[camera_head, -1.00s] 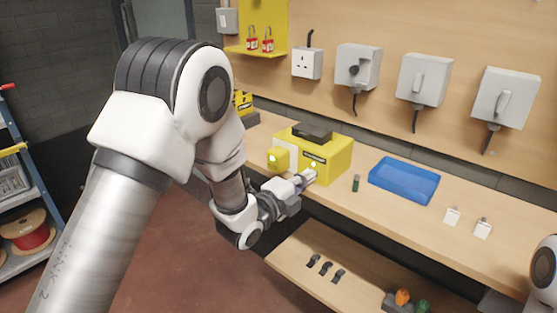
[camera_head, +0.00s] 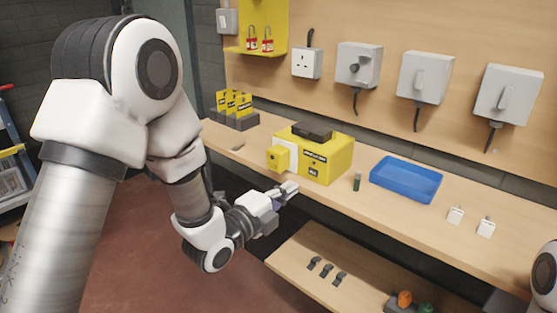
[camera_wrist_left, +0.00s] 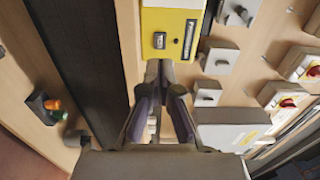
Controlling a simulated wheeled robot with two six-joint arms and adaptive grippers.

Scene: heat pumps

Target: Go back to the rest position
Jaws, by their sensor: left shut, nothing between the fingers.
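My left gripper (camera_head: 289,189) is shut and empty in the head view. It is in front of the yellow box (camera_head: 330,160), close to the bench's front edge. In the left wrist view, the left gripper's fingers (camera_wrist_left: 158,75) come together in the middle, just below a yellow box (camera_wrist_left: 170,35). I cannot tell from that view how wide the gap to the box is. A part of my right arm shows at the right edge of the head view, but its gripper is not in view.
Yellow cards (camera_head: 233,105) stand at the left end. A lower shelf (camera_head: 310,285) sits beneath. Grey switch boxes (camera_head: 425,78) hang on the wall panel. Red padlocks (camera_head: 260,40) hang above.

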